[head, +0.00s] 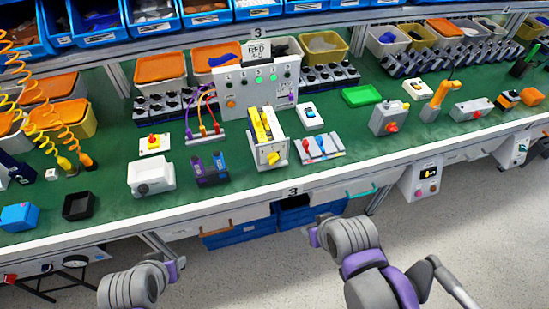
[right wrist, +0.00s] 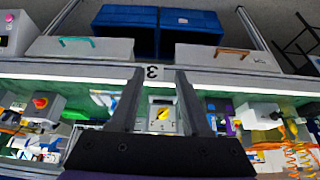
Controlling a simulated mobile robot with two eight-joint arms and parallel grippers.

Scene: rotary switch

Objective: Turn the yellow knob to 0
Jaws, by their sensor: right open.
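The yellow knob (head: 274,158) is on the lower front of a box with a white front and yellow parts (head: 262,124), standing on the green bench top. The knob's dial setting is too small to read. In the right wrist view the knob (right wrist: 163,114) shows between the two dark fingers of my right gripper (right wrist: 156,75), on a pale front plate. My right gripper is open and empty, apart from the knob. In the head view only grey and purple links of both my arms show, in front of the bench; no left gripper fingers are visible.
A white box (head: 151,177) and a purple-and-dark block (head: 209,170) stand left of the knob box. A grey box with a red knob (head: 390,118) stands to the right. A tall panel (head: 257,85) is behind. The bench front edge (head: 290,186) lies between my arms and these things.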

